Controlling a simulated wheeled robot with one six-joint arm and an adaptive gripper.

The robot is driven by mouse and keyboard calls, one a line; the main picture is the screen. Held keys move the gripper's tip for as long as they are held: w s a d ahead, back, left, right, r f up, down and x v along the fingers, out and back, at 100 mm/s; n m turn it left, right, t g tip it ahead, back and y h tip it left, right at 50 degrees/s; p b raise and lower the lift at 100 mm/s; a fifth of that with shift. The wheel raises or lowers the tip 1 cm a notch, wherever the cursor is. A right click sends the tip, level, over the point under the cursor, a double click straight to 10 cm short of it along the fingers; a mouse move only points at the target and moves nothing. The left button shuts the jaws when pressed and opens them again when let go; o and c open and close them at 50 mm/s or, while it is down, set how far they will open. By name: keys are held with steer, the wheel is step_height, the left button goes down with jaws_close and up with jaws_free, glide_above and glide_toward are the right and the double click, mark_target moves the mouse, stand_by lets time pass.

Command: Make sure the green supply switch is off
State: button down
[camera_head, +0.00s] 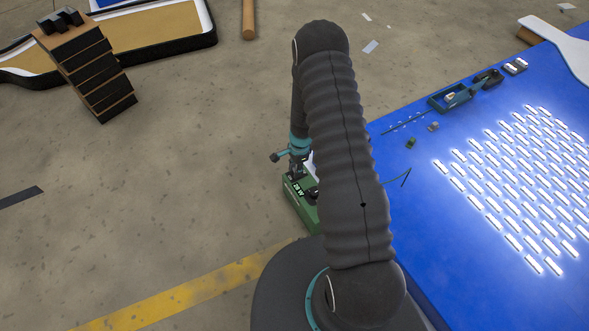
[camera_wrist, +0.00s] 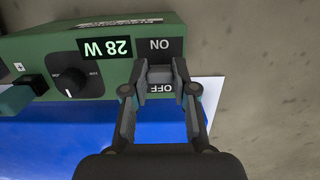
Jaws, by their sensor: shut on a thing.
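The green supply (camera_head: 301,208) stands at the left edge of the blue panel in the head view, partly hidden by my arm. The wrist view shows its face upside down: a green housing (camera_wrist: 40,50), a display (camera_wrist: 105,48) reading 28 W, and a black knob (camera_wrist: 76,82). The grey switch (camera_wrist: 160,75) sits between an ON label (camera_wrist: 160,44) and an OFF label (camera_wrist: 160,89). My gripper (camera_wrist: 159,68) is shut on the switch, with a finger at each side. It also shows small in the head view (camera_head: 296,176). I cannot tell which way the switch is set.
The blue panel (camera_head: 415,220) carries rows of lit white LED strips (camera_head: 520,180). A stack of dark slabs (camera_head: 85,65) stands at the far left. The grey floor left of the supply is clear.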

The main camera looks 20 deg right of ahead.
steer(key=shift+w+d+f+g+y+b, duration=0.15)
steer(key=shift+d+y+b, duration=0.1)
steer(key=shift+y+b, duration=0.5)
steer(key=shift+d+f+g+y+b, duration=0.1)
steer(key=shift+d+y+b, duration=0.3)
steer(key=shift+b, duration=0.6)
steer(key=shift+w+d+f+g+y+b, duration=0.1)
steer(key=shift+g+y+b, duration=0.05)
steer(key=shift+y+b, duration=0.65)
steer(key=shift+d+r+g+y+b, duration=0.15)
steer(key=shift+d+y+b, duration=0.1)
steer(key=shift+y+b, duration=0.6)
steer(key=shift+d+f+g+y+b, duration=0.15)
steer(key=shift+d+y+b, duration=0.1)
steer(key=shift+y+b, duration=0.55)
steer(key=shift+r, duration=0.15)
steer(key=c, duration=0.9)
jaws_free()
steer(key=shift+d, duration=0.1)
steer(key=v, duration=1.2)
steer(key=shift+w, duration=0.1)
